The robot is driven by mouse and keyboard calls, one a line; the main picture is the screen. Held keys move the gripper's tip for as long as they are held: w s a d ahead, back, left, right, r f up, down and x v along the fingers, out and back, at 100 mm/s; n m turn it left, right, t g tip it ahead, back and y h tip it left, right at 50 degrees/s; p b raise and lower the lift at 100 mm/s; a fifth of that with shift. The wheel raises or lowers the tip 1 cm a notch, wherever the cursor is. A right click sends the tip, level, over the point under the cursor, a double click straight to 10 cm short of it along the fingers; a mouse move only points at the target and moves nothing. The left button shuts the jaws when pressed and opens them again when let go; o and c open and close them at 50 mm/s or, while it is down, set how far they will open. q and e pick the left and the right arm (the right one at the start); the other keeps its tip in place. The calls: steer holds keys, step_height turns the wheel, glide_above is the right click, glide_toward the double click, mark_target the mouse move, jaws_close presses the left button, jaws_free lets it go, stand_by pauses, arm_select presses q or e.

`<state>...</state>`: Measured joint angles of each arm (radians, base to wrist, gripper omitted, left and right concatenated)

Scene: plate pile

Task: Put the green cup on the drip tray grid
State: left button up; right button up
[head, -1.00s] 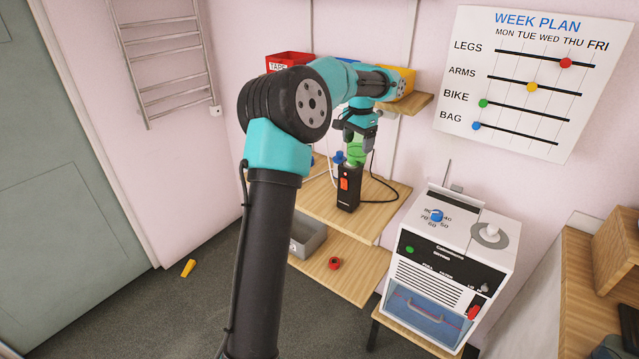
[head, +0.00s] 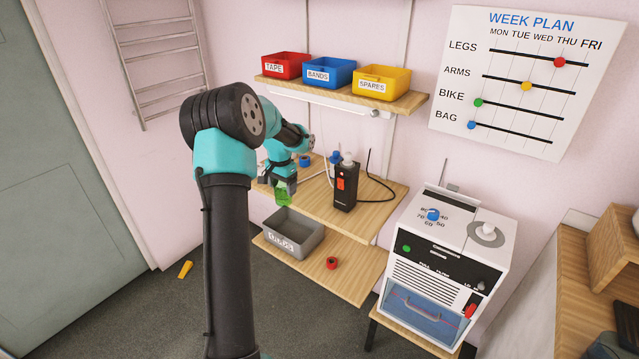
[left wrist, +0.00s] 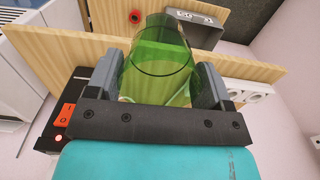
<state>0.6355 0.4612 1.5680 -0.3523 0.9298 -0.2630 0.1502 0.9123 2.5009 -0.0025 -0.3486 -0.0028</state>
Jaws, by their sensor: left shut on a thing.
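The green see-through cup (head: 283,194) is in my left gripper (head: 284,181), near the left front part of the upper wooden shelf. In the left wrist view the cup (left wrist: 160,62) sits between the two grey fingers, which are shut on its sides. I cannot tell from the frames whether the cup touches the shelf. I cannot make out a drip tray grid in either view. My right gripper is not in view.
A black box with a red switch (head: 346,187) stands right of the cup on the upper shelf (head: 325,215). A grey bin (head: 293,235) and a red ring (head: 332,263) are on the lower shelf. Red, blue and yellow bins (head: 381,83) line the top shelf.

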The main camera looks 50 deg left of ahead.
arm_select(q)
glide_above(318, 191)
steer(key=shift+s, duration=0.35)
stand_by(0.8)
steer(key=shift+w, duration=0.15)
steer(key=shift+f, duration=1.5)
step_height(318, 191, down, 3)
steer(key=shift+f, duration=0.2)
steer(key=shift+w+f, duration=0.15)
steer(key=shift+f, duration=0.1)
steer(key=shift+f, duration=0.1)
